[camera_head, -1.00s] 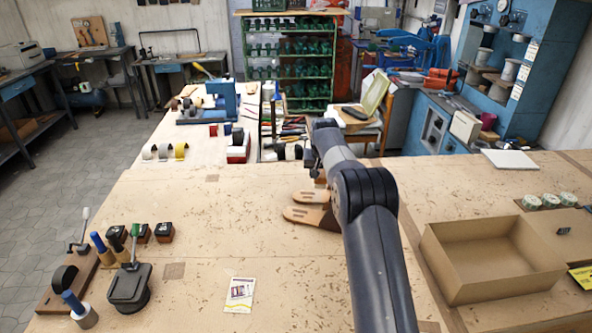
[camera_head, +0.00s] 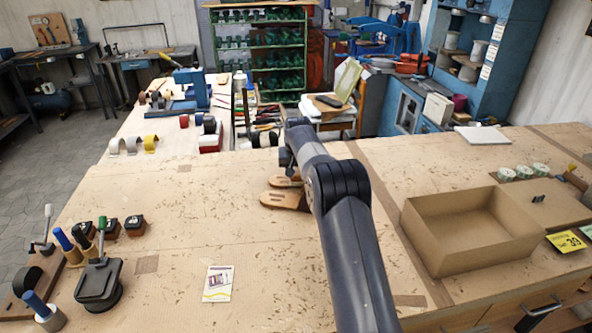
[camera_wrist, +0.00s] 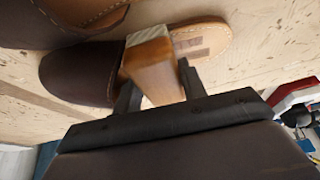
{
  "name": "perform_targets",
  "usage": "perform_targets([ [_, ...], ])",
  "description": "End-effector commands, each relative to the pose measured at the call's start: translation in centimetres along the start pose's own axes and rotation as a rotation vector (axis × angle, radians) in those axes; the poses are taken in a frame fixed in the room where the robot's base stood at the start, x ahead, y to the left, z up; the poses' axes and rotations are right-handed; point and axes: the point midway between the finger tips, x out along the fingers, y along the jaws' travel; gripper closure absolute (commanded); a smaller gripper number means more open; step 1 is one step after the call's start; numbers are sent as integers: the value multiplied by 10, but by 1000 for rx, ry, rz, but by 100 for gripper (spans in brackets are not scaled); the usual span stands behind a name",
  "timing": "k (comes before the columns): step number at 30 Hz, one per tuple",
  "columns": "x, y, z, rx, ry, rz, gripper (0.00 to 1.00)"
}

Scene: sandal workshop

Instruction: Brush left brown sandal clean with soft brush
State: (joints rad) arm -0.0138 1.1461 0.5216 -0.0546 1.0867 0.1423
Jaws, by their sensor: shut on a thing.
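A pair of brown sandals lies on the workbench. In the head view their tan soles show just left of my arm, a nearer sandal (camera_head: 285,200) and a farther one (camera_head: 279,181); my arm hides the rest. In the wrist view one sandal (camera_wrist: 78,72) has a dark brown closed toe and a tan insole, and part of the other (camera_wrist: 55,22) shows at upper left. My gripper (camera_wrist: 158,88) is shut on the soft brush (camera_wrist: 153,65), a wooden block. The brush overlaps the nearer-looking sandal; I cannot tell whether it touches. My fingertips are hidden in the head view.
An open cardboard box (camera_head: 425,226) stands right of my arm. A card (camera_head: 218,283) lies on the bench. At the left are a black stand (camera_head: 98,285), several dark small blocks and handled tools. The bench between these and the sandals is mostly clear.

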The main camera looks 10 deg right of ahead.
Motion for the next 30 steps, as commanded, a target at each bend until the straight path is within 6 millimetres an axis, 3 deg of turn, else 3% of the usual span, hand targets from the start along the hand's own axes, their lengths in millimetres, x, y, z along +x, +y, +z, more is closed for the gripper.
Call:
perform_targets([
  [30, 8, 0, 3, 0, 0, 0, 84],
])
